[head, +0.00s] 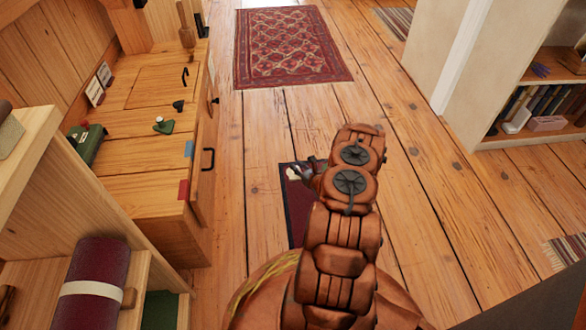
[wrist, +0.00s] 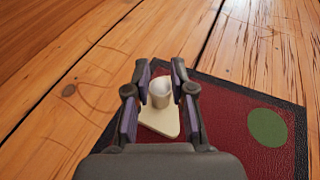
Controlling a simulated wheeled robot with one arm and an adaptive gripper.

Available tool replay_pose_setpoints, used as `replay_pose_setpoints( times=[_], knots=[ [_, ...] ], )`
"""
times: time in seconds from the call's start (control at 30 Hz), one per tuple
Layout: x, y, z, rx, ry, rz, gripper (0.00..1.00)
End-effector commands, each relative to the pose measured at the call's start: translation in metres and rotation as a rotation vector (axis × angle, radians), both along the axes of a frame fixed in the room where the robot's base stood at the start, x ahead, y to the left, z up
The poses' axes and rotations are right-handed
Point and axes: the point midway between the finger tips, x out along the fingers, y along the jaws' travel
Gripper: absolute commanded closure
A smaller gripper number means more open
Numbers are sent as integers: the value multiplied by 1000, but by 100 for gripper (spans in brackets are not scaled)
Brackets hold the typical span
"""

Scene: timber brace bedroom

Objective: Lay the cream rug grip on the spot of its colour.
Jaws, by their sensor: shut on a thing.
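The cream rug grip (wrist: 158,120) is a flat, pointed plate with a round upright knob, seen in the wrist view. My gripper (wrist: 161,78) is shut on its knob, one finger on each side. The plate is over the corner of a dark red mat (wrist: 225,115) with a black border; I cannot tell whether it touches. A green spot (wrist: 268,127) is on the mat to the right. In the head view the mat (head: 298,215) is partly hidden behind my arm, with a cream patch (head: 292,173) near its far corner. No separate cream spot can be made out.
A wooden cabinet (head: 150,190) with a green-based item (head: 163,125) on top stands at left. A rolled maroon rug (head: 95,280) lies on a shelf in front of it. A patterned rug (head: 290,48) lies beyond; a bookshelf (head: 520,100) stands right. Floorboards between are clear.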

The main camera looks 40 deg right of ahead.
Motion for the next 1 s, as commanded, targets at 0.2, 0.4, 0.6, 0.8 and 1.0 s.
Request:
replay_pose_setpoints(
  times=[0.2, 0.4, 0.6, 0.8, 1.0],
  knots=[
    [29, -13, -6, -3, 2, 1, 100],
    [39, -17, -6, 0, 1, -1, 100],
    [44, -20, -20, 2, 1, -2, 100],
    [45, -19, -38, 1, 1, 0, 100],
    [45, -19, -41, 1, 1, -1, 100]
  ],
)
